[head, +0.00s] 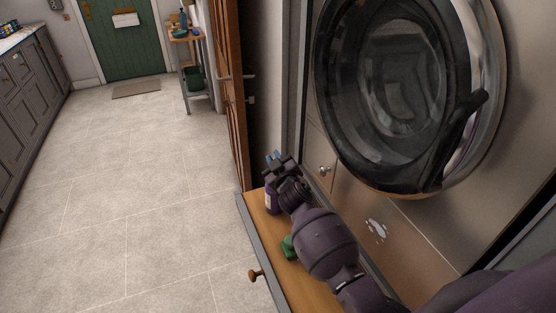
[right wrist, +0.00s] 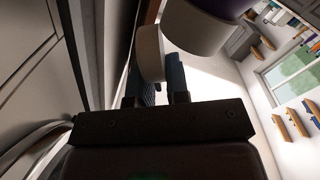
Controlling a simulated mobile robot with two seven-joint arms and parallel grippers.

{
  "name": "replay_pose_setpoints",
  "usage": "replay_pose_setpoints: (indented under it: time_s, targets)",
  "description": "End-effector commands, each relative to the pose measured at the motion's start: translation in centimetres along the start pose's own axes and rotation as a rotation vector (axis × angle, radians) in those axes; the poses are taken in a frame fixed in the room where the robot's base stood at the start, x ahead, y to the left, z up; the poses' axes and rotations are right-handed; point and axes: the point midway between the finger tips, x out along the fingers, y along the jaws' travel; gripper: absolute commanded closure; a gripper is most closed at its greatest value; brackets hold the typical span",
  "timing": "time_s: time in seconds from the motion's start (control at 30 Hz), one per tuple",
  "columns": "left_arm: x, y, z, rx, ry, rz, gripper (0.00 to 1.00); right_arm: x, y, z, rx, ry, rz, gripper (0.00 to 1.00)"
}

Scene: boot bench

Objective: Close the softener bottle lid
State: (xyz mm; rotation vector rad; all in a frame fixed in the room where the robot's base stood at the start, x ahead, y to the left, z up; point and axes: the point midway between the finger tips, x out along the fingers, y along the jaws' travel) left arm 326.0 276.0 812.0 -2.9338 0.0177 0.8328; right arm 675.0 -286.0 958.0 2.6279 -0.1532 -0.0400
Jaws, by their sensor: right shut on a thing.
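In the right wrist view the bottle shows a purple body (right wrist: 236,7) and a broad cream part (right wrist: 193,27). A cream lid (right wrist: 150,50) shows beside that part, at an angle to it. My right gripper (right wrist: 160,82) is shut on the lid, with its blue-grey fingertips at the lid's edge. Whether the lid touches the bottle's opening cannot be told. My left gripper is not in view.
A washing machine with a round glass door (head: 395,80) stands close on the right. The wooden surface (head: 263,222) has a grey edge with a knob (head: 255,274). A green item (head: 288,246) lies beside my right arm. Open tiled floor (head: 130,200) lies to the left.

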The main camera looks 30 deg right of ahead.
Motion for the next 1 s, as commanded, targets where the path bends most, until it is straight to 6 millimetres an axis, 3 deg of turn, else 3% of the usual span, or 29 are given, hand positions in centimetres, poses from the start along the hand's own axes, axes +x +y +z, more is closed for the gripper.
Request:
replay_pose_setpoints:
  time_s: [0.3,0.8,0.83,0.9,1.0]
  targets:
    - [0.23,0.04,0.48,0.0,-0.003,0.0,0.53,0.01,-0.58,-0.07,-0.116,0.0,0.0,1.0]
    - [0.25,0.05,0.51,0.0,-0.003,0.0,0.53,0.02,-0.64,-0.14,-0.135,0.001,0.001,1.0]
    - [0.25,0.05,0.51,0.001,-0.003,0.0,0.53,0.02,-0.64,-0.14,-0.135,0.001,0.001,0.8]
    - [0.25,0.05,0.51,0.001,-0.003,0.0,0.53,0.02,-0.64,-0.13,-0.134,0.001,0.001,0.69]
    - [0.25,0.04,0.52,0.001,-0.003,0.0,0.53,0.02,-0.64,-0.12,-0.134,0.001,0.0,0.69]
